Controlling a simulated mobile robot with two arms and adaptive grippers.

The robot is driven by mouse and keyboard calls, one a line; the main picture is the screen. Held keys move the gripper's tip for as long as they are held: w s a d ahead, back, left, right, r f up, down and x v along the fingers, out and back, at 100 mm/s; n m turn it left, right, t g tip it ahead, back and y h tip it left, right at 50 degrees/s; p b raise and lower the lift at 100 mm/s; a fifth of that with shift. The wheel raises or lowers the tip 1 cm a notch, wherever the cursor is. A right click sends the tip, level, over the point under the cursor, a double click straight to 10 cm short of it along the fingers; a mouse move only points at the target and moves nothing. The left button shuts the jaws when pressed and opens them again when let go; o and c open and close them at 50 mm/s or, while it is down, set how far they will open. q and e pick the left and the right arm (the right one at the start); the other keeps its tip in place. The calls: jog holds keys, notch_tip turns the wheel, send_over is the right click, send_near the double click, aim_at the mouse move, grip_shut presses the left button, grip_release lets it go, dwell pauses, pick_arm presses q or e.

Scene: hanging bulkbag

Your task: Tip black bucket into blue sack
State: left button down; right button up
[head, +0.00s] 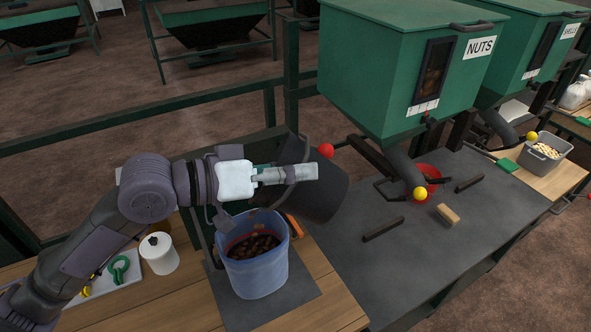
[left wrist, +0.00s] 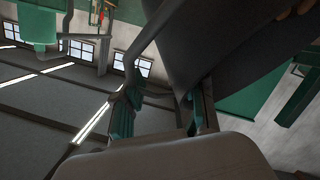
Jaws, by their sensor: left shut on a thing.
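The black bucket (head: 328,198) hangs tilted in the air, above and to the right of the blue sack (head: 258,277). My left gripper (head: 290,174) is shut on the bucket's handle, beside the bucket's side. The left wrist view shows the bucket's dark wall (left wrist: 225,45) and the bent handle close to the fingers (left wrist: 160,112) of my left gripper. The blue sack stands open and upright, with brown nuts (head: 254,246) inside. My right gripper is not in view.
A green hopper labelled NUTS (head: 400,65) stands behind the dark bench (head: 420,240), with a red container (head: 427,178) under its spout. A white pot (head: 159,254) stands left of the sack. A grey bin (head: 545,155) is at far right. The bench front is mostly clear.

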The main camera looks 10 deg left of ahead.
aim_at(342, 188)
pick_arm(q)
jog(key=shift+a+b, duration=0.25)
jog(key=shift+b, duration=0.1)
dwell(0.4)
jog(key=shift+d+r+p, duration=0.2)
jog(key=shift+r+p, duration=0.05)
jog(key=shift+p, duration=0.3)
jog(key=d+m+y+p, duration=0.1)
jog(key=p, duration=0.2)
jog(key=d+f+m+y+p, duration=0.1)
jog(key=y+p, duration=0.1)
jog(key=p, duration=0.2)
jog(key=d+f+m+g+y+p, duration=0.1)
jog(key=d+y+p, duration=0.1)
jog(key=p, duration=0.1)
jog(key=shift+s+p, duration=0.3)
jog(key=shift+s, duration=0.05)
jog(key=s+d+f+m+y, duration=0.2)
jog(key=d+f+y, duration=0.1)
jog(key=f+y, duration=0.2)
jog(key=shift+s+d+f, duration=0.15)
jog(key=shift+d+f, duration=0.2)
jog(key=shift+f, duration=0.55)
